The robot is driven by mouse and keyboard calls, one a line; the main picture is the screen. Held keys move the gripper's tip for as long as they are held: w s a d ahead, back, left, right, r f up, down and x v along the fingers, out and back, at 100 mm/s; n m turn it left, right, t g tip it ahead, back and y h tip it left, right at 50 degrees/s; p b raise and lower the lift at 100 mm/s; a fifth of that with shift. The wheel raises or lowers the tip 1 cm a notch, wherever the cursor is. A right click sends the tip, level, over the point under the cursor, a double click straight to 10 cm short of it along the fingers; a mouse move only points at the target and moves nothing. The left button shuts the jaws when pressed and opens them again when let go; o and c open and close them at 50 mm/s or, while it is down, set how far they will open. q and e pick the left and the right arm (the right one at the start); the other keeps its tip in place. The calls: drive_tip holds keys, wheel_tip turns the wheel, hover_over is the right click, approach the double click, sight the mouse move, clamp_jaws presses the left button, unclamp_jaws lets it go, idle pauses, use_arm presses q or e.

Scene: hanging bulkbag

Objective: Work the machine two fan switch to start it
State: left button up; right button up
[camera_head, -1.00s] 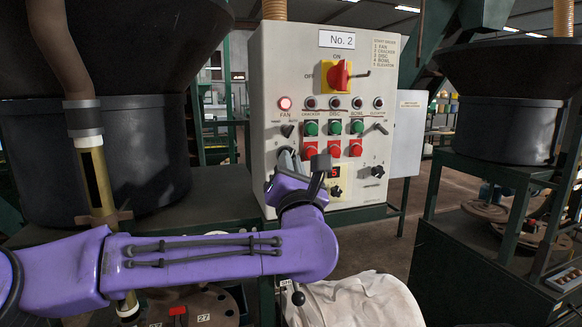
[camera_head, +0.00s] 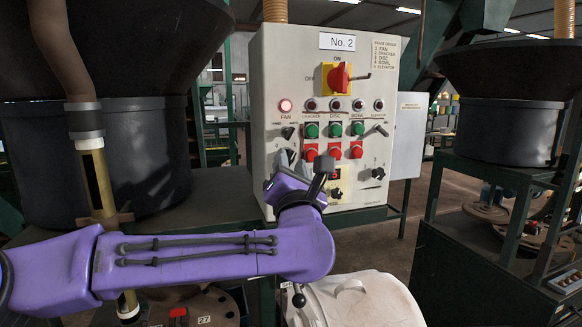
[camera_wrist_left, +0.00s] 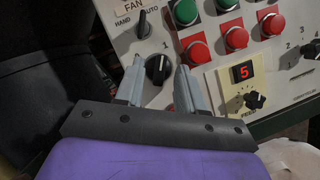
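The No. 2 machine's control panel (camera_head: 260,60) stands ahead. Below the lamp is the black HAND/AUTO selector (camera_head: 287,132), also visible in the left wrist view (camera_wrist_left: 146,22). A round black knob (camera_wrist_left: 158,69) sits below that, its white mark turned towards the 1. My left gripper (camera_wrist_left: 160,66) is open, its two grey fingers apart with the knob seen between them; I see no contact. In the head view my left gripper (camera_head: 290,162) is at the panel's lower left, partly hidden behind my wrist. My right gripper is not in view.
A red main switch (camera_head: 338,78) is high on the panel. Green buttons (camera_head: 335,129) and red buttons (camera_head: 334,149) lie right of the selector. A display (camera_wrist_left: 243,72) reads 5. Dark hoppers (camera_head: 140,150) stand left and right. A pale lidded container (camera_head: 360,300) is below.

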use_arm(q)
drive_tip(key=b+v, duration=0.5)
drive_tip(key=v, duration=0.5)
drive_tip(key=shift+s+f, duration=0.15)
drive_tip(key=shift+s, duration=0.1)
drive_tip(key=shift+d, duration=0.1)
